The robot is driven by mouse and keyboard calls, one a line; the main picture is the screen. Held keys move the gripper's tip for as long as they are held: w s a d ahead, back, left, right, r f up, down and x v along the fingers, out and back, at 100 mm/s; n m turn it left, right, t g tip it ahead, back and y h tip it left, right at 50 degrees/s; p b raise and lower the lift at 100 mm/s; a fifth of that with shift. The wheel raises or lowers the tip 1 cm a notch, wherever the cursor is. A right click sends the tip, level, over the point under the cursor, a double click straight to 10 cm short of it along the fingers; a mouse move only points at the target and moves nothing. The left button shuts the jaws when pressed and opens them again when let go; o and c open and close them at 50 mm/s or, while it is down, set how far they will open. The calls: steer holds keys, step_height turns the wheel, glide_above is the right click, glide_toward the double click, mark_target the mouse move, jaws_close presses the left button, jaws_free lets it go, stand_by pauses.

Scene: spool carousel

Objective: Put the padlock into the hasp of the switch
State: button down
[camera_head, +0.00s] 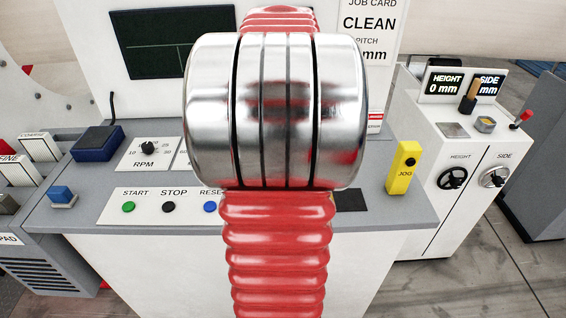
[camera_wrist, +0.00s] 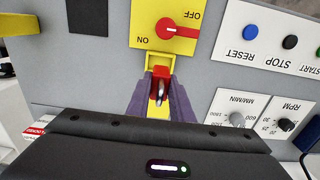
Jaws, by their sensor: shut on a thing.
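In the wrist view my gripper (camera_wrist: 161,82) is shut on the small red padlock (camera_wrist: 161,72), which sits between the two purple fingers. A silver part of it, probably the shackle, shows just below the red body. The switch (camera_wrist: 150,14) is a yellow plate marked ON and OFF, with a red handle (camera_wrist: 178,30) whose bar points right in this view. The yellow hasp (camera_wrist: 151,58) is below the switch, right at the padlock. I cannot tell whether the shackle passes through the hasp. In the head view my arm hides the gripper, padlock and switch.
START, STOP and RESET buttons (camera_head: 168,207) and an RPM dial (camera_head: 148,147) are on the grey console. A yellow JOG box (camera_head: 403,167) stands right, a dark blue box (camera_head: 97,143) left. A white cabinet with handwheels (camera_head: 452,178) stands further right.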

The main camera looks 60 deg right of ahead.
steer(key=shift+f, duration=1.35)
steer(key=shift+w+f, duration=0.1)
steer(key=shift+f, duration=1.75)
steer(key=shift+f, duration=0.4)
steer(key=c, duration=1.6)
jaws_free()
steer(key=shift+o, duration=0.2)
step_height(320, 180, up, 13)
steer(key=shift+f, duration=0.1)
steer(key=shift+a, duration=0.1)
